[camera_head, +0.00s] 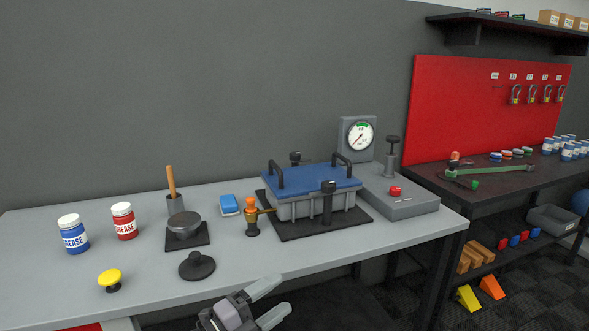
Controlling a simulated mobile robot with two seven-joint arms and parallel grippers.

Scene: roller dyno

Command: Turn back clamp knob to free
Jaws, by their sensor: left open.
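A grey box with a blue lid (315,179) and two black handles sits on a dark mat (288,232) on the bench. A black clamp knob (295,155) shows behind the lid's far edge; its lower part is hidden by the lid. A second black clamp knob (328,186) stands on a post at the box's front side. My left gripper (279,299) is at the bottom of the view, in front of the bench edge, open and empty, well apart from both knobs. My right gripper is not in view.
An orange-topped brass valve (251,215) stands at the box's left, beside a blue-and-white block (229,205). A gauge unit (358,138) and grey console with a red button (395,191) stand right. Grease jars (72,234) and a yellow knob (110,279) are left.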

